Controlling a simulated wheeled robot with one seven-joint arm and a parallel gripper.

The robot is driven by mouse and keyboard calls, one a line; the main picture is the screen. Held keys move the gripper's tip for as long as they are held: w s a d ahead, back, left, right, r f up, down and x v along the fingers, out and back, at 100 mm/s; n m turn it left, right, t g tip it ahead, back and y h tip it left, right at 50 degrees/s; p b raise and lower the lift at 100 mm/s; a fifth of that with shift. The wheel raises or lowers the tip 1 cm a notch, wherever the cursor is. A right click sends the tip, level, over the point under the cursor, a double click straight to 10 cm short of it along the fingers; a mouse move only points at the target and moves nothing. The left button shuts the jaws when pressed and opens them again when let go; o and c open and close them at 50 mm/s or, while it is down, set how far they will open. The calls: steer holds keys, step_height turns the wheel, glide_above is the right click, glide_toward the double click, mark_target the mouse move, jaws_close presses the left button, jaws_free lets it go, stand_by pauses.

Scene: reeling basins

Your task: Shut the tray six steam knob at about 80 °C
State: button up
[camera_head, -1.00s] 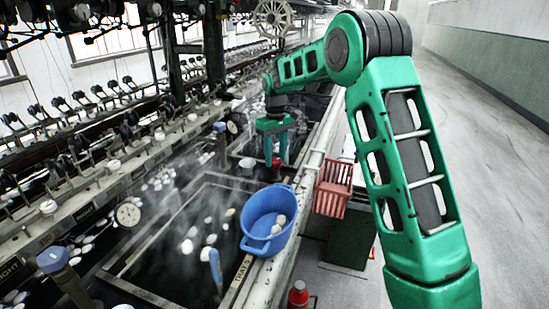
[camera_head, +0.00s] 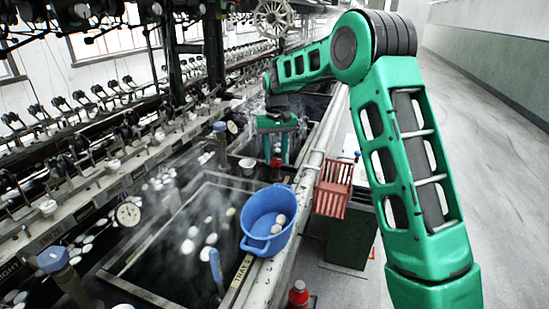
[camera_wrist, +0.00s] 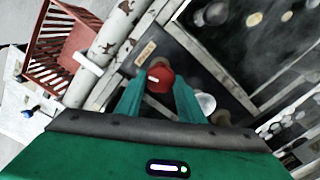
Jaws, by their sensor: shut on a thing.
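A red knob (camera_wrist: 160,76) with a white mark on top sits between my gripper's (camera_wrist: 160,90) two green fingers in the wrist view. The fingers are closed on its sides. In the head view my gripper (camera_head: 276,148) points down over the far basin's near edge, with the red knob (camera_head: 276,163) low between its fingers. A small plate (camera_wrist: 146,52) lies beside the knob; its lettering is unreadable. A round dial (camera_head: 232,127) stands at the far basin's left; its needle is too small to read.
A blue basin (camera_head: 247,243) with pale cocoons sits on the rim by the plate marked TRAY 5 (camera_head: 242,270). A red basket (camera_head: 333,190) hangs at the right. The floor at right is clear.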

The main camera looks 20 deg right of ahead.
mark_target(275, 159)
steer(key=shift+m, duration=1.6)
steer(key=o, duration=1.1)
steer(key=shift+c, duration=0.2)
steer(key=shift+r, duration=0.15)
step_height(275, 159, up, 10)
steer(key=shift+r, duration=0.25)
steer(key=shift+w, duration=0.1)
